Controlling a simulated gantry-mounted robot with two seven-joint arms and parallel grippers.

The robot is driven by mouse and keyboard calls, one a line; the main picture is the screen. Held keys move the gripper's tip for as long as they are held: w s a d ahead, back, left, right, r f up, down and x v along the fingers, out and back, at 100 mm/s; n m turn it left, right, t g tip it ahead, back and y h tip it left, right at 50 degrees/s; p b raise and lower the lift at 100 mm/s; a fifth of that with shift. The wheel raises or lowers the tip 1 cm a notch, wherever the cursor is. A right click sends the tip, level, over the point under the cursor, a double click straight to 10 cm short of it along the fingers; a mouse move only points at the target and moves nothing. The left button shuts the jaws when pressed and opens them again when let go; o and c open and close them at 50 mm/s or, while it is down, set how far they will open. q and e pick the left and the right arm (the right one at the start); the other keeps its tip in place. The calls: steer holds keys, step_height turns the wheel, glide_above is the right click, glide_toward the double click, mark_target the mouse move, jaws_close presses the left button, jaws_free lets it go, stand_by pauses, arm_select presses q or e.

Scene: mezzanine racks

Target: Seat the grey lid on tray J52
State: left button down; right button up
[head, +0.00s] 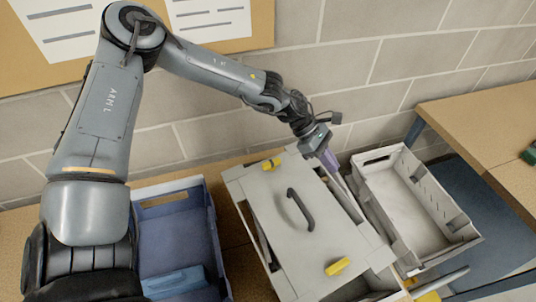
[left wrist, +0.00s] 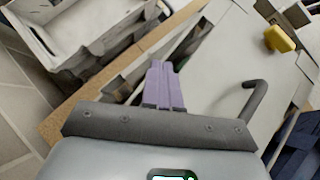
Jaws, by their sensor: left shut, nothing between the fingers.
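The grey lid (head: 285,222) lies over a pale tray (head: 375,250) on the bench, its dark handle (head: 300,208) upward. It also shows in the left wrist view (left wrist: 215,75). The lid looks askew: tray parts show along its right side and dark gaps at its lower left. I cannot tell whether any edge is seated, and no J52 label is readable. My left gripper (head: 328,160) is shut and empty, its purple fingers (left wrist: 163,85) at the lid's far right edge; contact is unclear. My right gripper does not show clearly.
A blue bin (head: 180,235) stands left of the lid. An open pale tray (head: 402,200) stands to the right. Yellow clips (head: 338,266) sit on the lid. Small yellowish pieces (head: 442,281) at the lower right are unclear. A block wall is behind.

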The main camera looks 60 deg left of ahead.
arm_select(q)
steer(key=s+a+p, duration=0.3)
steer(key=s+a, duration=0.2)
steer(key=a, duration=0.5)
steer(key=s+a+p, duration=0.4)
steer(key=s+a, duration=0.1)
steer(key=a, duration=0.4)
steer(key=f, duration=0.1)
steer(key=f+b, duration=0.1)
steer(key=f, duration=0.1)
steer(key=w+d+f+b, duration=0.1)
steer(key=f, duration=0.1)
steer(key=shift+d+f, duration=0.1)
steer(key=shift+f, duration=0.1)
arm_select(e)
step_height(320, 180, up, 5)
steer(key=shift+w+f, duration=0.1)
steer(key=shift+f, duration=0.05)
